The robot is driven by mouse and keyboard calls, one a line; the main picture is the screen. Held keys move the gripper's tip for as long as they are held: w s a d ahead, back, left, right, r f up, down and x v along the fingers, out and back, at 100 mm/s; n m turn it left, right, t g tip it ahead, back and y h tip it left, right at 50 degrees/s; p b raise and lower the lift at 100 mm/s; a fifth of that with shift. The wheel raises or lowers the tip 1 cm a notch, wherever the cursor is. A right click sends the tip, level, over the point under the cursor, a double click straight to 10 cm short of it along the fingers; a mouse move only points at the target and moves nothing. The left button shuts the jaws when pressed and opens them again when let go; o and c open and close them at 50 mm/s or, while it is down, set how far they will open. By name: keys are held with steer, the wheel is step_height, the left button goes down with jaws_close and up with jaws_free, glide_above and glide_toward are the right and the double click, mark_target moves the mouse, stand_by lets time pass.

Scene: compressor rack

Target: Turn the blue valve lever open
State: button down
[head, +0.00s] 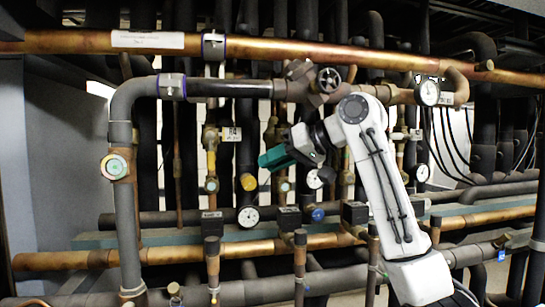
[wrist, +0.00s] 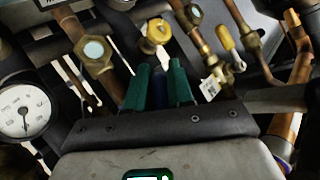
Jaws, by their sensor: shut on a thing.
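My gripper (head: 264,161) has green fingers and is in front of the pipes near the middle of the head view, pointing left. In the wrist view my gripper (wrist: 159,72) has its two green fingers close together. A dark blue piece, the blue valve lever (wrist: 159,76), shows in the narrow gap between them, and the fingers are shut on it. Most of the lever is hidden by the fingers and the gripper body. In the head view I cannot make out the lever at the fingertips.
A yellow round fitting (wrist: 158,32) lies just beyond the fingertips, with a yellow handle (wrist: 225,37) to its right. A gauge (wrist: 22,112) is at the left. A blue round part (head: 318,214) sits lower in the rack. Copper and dark pipes crowd all around.

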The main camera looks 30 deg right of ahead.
steer(key=shift+r, duration=0.15)
steer(key=c, duration=1.1)
jaws_free()
